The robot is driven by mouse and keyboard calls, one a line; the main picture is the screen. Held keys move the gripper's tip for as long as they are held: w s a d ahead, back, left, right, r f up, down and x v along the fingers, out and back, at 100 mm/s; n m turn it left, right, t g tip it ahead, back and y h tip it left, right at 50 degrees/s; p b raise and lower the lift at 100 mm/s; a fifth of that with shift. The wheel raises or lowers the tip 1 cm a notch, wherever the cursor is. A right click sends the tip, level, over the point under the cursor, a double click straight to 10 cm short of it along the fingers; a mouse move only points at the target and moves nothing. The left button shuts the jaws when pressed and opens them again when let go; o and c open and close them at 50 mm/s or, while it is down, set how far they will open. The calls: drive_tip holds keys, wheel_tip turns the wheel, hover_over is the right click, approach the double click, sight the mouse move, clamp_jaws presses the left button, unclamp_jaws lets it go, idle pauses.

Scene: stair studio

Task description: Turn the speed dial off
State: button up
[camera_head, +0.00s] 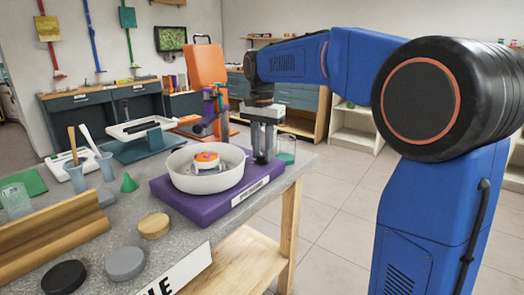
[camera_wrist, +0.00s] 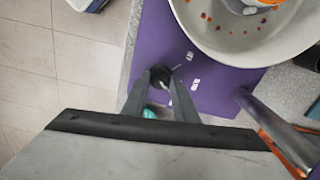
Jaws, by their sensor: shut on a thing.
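A purple spin machine (camera_head: 160,186) stands on the grey bench with a white bowl (camera_head: 178,180) on top. The bowl also shows in the wrist view (camera_wrist: 222,45), above the dial. The speed dial is a small black knob (camera_wrist: 160,74) on the purple base, with small white markings beside it. My gripper (camera_head: 262,160) points down at the machine's right end. In the wrist view its two fingers (camera_wrist: 160,84) are closed around the knob, one on each side. The head view does not show the dial clearly, as the fingers cover it.
A glass cup with teal content (camera_head: 287,150) stands close to the right of my gripper. Wooden, grey and black discs (camera_head: 125,263) lie at the bench's front. Open floor (camera_head: 335,215) lies right of the bench.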

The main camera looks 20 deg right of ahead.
sight(262, 155)
drive_tip(key=n, duration=0.8)
drive_tip(key=shift+n, duration=0.4)
drive_tip(key=n, duration=0.3)
drive_tip(key=shift+n, duration=2.3)
drive_tip(key=o, duration=1)
drive_tip(key=shift+o, duration=0.2)
wheel_tip(262, 155, up, 17)
drive_tip(key=shift+r, duration=0.2)
